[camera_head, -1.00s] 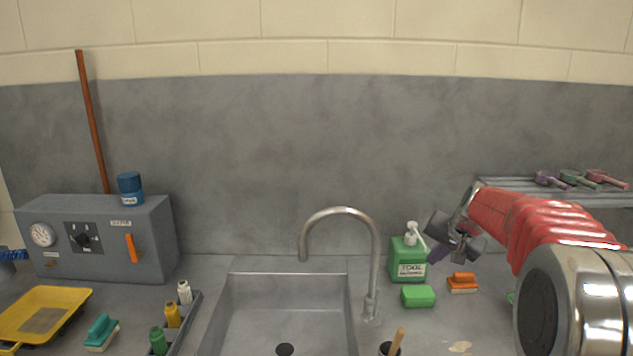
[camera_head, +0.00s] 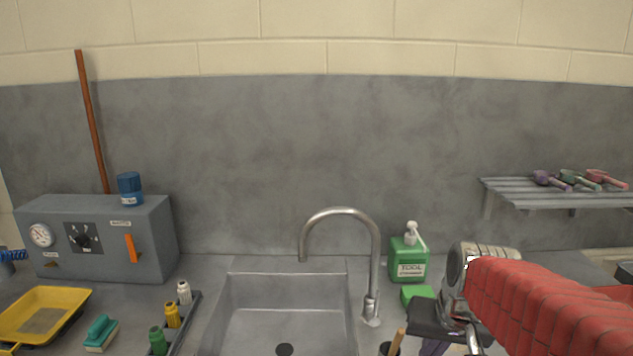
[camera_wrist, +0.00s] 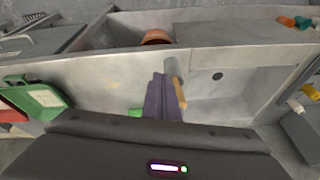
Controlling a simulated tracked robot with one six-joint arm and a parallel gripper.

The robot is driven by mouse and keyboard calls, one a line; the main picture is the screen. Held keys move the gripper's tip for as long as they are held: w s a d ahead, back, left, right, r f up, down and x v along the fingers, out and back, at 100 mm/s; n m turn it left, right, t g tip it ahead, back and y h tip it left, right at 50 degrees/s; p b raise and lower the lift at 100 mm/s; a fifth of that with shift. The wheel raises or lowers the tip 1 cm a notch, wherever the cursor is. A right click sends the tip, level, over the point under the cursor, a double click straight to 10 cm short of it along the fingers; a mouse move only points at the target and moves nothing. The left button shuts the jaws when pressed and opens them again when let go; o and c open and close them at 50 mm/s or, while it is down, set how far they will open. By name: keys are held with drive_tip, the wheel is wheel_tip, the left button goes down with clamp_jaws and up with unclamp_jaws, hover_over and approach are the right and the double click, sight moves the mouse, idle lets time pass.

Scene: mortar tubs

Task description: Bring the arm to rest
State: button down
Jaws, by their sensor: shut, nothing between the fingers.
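My gripper (camera_head: 434,346) is at the lower right of the head view, low over the counter to the right of the sink. Part of it is cut off by the bottom edge, and my red-sleeved arm reaches in from the right. In the wrist view its purple fingers (camera_wrist: 163,98) are together with nothing between them. They show in front of the counter, beside a wooden handle (camera_wrist: 179,92) and the sink (camera_wrist: 235,85).
The sink (camera_head: 285,325) and its curved tap (camera_head: 375,265) are left of my gripper. A green soap bottle (camera_head: 408,262) and a green sponge (camera_head: 414,292) are just behind it. A slatted shelf (camera_head: 560,195) with scoops hangs at right. A wooden handle (camera_head: 398,338) stands nearby.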

drive_tip(key=s+a+n+t, duration=0.1)
drive_tip(key=s+a, duration=0.1)
drive_tip(key=s, duration=0.4)
drive_tip(key=s+a+r+n, duration=0.1)
drive_tip(key=s+a, duration=0.1)
drive_tip(key=s, duration=0.5)
drive_tip(key=shift+a+r+t, duration=0.25)
drive_tip(key=shift+a+t, duration=0.05)
drive_tip(key=shift+t, duration=0.1)
